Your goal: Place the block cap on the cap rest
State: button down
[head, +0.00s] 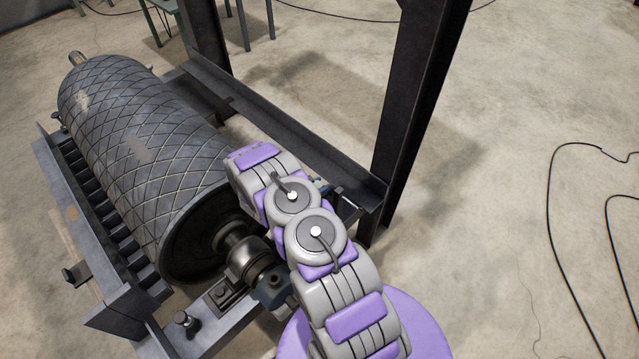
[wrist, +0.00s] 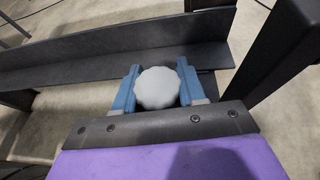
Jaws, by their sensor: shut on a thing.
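My gripper (wrist: 157,92) has blue fingers closed on both sides of a round, light grey piece with a scalloped rim (wrist: 157,86), seen from above in the wrist view. I take this piece to be the block cap or its knob; whatever lies below it is hidden. The gripper is over the frame beside a dark steel beam. In the head view my arm hides most of the gripper; only bits of blue show near the post's foot. The bearing block (head: 246,262) holds the roller's shaft end, left of my arm. I cannot make out the cap rest.
The large diamond-patterned roller (head: 145,150) lies in the steel frame at left. A dark upright post (head: 415,110) stands close to the gripper, also at right in the wrist view (wrist: 275,60). A steel beam (wrist: 110,60) runs across. Bare floor with cables (head: 552,190) lies right.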

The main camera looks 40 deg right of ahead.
jog(key=shift+w+a+f, duration=0.1)
jog(key=shift+a+f, duration=0.2)
jog(key=shift+f, duration=0.05)
jog(key=shift+a+f+b, duration=0.15)
jog(key=shift+f+b, duration=0.35)
jog(key=shift+f, duration=0.7)
jog(key=c, duration=0.9)
grip_release()
jog(key=shift+d, duration=0.3)
jog(key=shift+c, duration=0.2)
jog(key=shift+o, duration=1.4)
jog(key=shift+a+f, duration=0.1)
jog(key=shift+a, duration=0.05)
jog(key=shift+a, duration=0.1)
